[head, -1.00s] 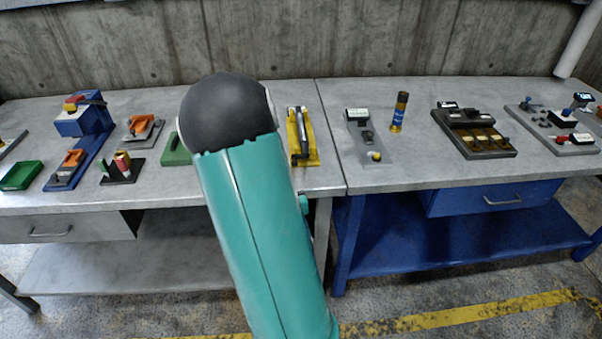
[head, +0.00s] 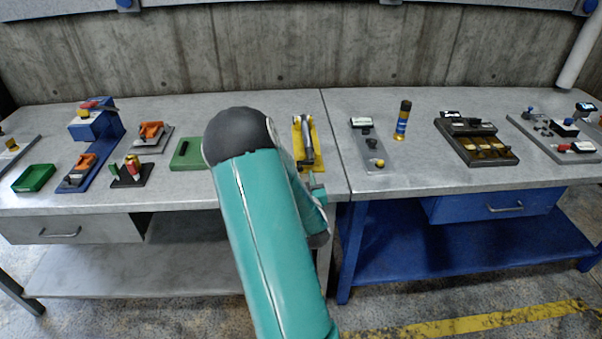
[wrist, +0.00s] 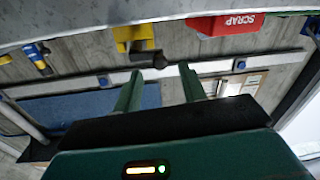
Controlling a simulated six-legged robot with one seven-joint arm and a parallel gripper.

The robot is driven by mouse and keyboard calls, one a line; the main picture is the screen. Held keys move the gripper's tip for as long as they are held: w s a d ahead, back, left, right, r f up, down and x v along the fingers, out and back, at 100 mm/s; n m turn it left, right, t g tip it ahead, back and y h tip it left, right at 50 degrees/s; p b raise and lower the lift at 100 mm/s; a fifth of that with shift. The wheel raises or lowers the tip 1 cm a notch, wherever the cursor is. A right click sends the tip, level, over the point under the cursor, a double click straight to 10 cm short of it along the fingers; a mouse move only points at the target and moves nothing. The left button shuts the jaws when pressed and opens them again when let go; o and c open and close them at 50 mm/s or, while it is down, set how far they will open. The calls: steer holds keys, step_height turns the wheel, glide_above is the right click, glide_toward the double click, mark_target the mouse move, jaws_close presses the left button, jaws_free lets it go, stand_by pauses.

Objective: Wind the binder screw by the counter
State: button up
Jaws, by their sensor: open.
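On the bench in the head view, a grey plate (head: 374,160) carries a small display box (head: 361,122), a dark knob (head: 371,143) and a yellow-topped part at its front. This looks like the counter unit, but its digits are too small to read. To its left is a yellow fixture (head: 299,146) with a grey and black crank-like bar. I cannot tell which part is the binder screw. My gripper (wrist: 160,88) is open and empty in the wrist view, its two green fingers apart. In the head view my arm hides most of it.
A blue and gold can (head: 402,120) stands right of the grey plate. A dark tray (head: 476,155) and another grey plate (head: 548,140) lie further right. A green block (head: 188,154) lies left of my arm. The wrist view shows a red SCRAP box (wrist: 222,25).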

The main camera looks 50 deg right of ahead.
mark_target(300, 169)
steer(key=shift+x, duration=1.9)
jaws_close()
steer(key=shift+r+m, duration=0.15)
steer(key=shift+m, duration=0.35)
